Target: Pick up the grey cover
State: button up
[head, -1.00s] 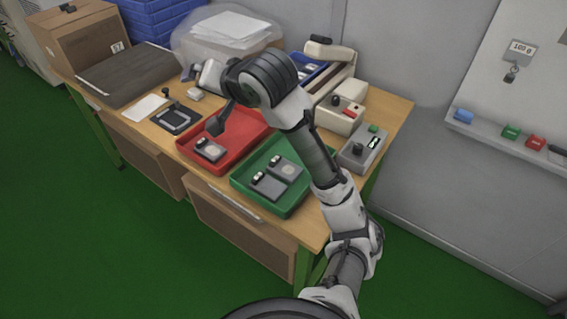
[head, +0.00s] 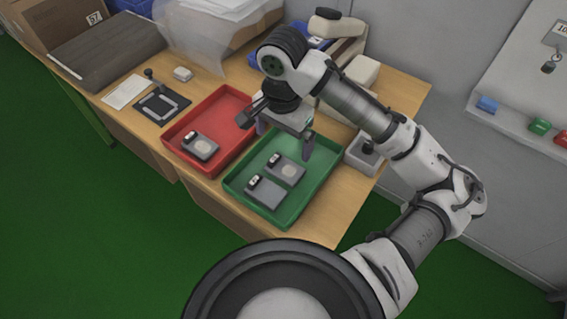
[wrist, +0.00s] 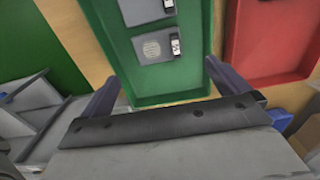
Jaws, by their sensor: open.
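Grey flat pieces lie in two trays; I cannot tell for certain which is the grey cover. The green tray (head: 312,184) holds a piece with a round light patch (head: 287,169) and a plainer piece (head: 266,192) in front of it. The red tray (head: 224,108) holds one similar piece (head: 200,147). My gripper (head: 274,138) is open and empty above the far end of the green tray. In the wrist view, the open fingers (wrist: 161,73) point towards the green tray (wrist: 165,82), with the round-patched piece (wrist: 153,49) beyond them.
A grey box (head: 362,155) stands right of the green tray, close to my arm. A black fixture (head: 162,105) and a white sheet (head: 126,92) lie left of the red tray. A large dark grey slab (head: 108,50) and a plastic bag are behind.

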send_over(284, 170)
jog(key=f, duration=0.5)
jog(key=shift+w+a, duration=0.15)
jog(key=shift+w, duration=0.1)
jog(key=shift+s+f, duration=0.15)
jog(key=shift+f, duration=1.15)
jog(key=shift+s+f, duration=0.1)
jog(key=shift+f, duration=1.15)
jog(key=shift+c, duration=0.4)
jog(key=c, duration=0.8)
jog(key=shift+r, duration=0.1)
